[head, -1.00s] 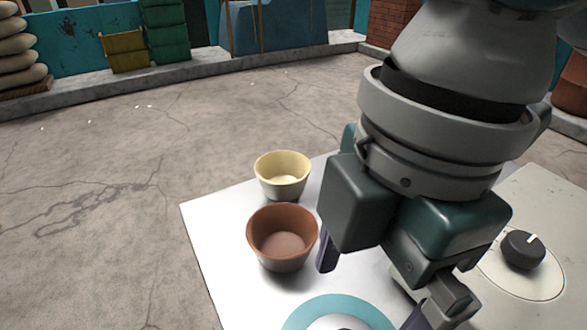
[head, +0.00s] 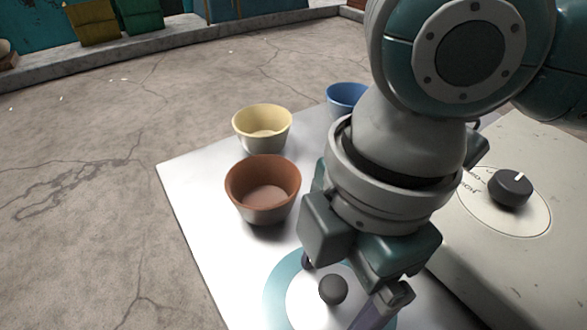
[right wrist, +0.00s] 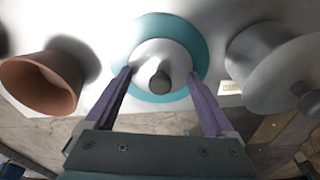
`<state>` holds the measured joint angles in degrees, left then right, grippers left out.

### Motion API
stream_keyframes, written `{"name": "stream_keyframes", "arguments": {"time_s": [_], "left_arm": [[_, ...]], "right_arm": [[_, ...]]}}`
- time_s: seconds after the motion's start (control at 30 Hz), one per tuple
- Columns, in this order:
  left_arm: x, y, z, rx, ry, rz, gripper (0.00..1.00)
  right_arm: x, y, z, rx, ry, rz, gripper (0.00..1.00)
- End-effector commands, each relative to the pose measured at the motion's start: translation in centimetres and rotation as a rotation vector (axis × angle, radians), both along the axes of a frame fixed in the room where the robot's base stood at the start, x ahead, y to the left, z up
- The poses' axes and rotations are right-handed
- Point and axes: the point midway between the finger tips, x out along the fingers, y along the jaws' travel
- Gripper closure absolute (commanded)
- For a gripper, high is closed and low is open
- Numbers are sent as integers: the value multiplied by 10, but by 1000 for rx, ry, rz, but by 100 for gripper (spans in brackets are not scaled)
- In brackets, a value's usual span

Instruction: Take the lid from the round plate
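The round plate (head: 277,283) has a teal rim and lies on the white table at the bottom of the head view. A pale lid (head: 304,302) with a dark round knob (head: 333,289) sits on it. In the right wrist view the plate (right wrist: 195,42), lid (right wrist: 160,52) and knob (right wrist: 160,84) are near the middle. My right gripper (right wrist: 162,78) is open, its two purple fingers on either side of the knob. It also shows in the head view (head: 338,287), above the plate. Contact with the lid cannot be told. My left gripper is not in view.
A brown bowl (head: 263,190), a yellow bowl (head: 262,128) and a blue bowl (head: 345,97) stand behind the plate. A beige appliance (head: 540,165) with a black dial (head: 510,188) is at the right. The table (head: 190,190) is bare at its left edge.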

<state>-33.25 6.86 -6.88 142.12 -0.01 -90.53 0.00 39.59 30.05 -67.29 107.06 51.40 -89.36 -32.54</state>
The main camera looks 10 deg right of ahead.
Motion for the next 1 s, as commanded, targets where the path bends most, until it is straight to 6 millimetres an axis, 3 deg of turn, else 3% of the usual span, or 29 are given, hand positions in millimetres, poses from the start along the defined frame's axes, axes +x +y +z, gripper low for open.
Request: {"name": "stream_keyframes", "arguments": {"time_s": [0.07,0.5,0.63,0.67,0.93,0.97,1.0], "left_arm": [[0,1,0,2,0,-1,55],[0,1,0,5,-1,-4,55],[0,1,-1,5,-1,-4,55],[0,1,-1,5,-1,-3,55],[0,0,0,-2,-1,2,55],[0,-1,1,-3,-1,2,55],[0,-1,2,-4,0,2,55]], "right_arm": [[0,0,0,0,0,0,27],[0,-1,-1,-3,0,-2,76],[0,-1,-2,-4,1,-2,77],[0,-1,-2,-4,1,-2,86],[0,-2,-1,-7,1,-4,86],[0,-2,1,-7,1,-4,98],[0,-2,4,-7,1,-4,100]]}}
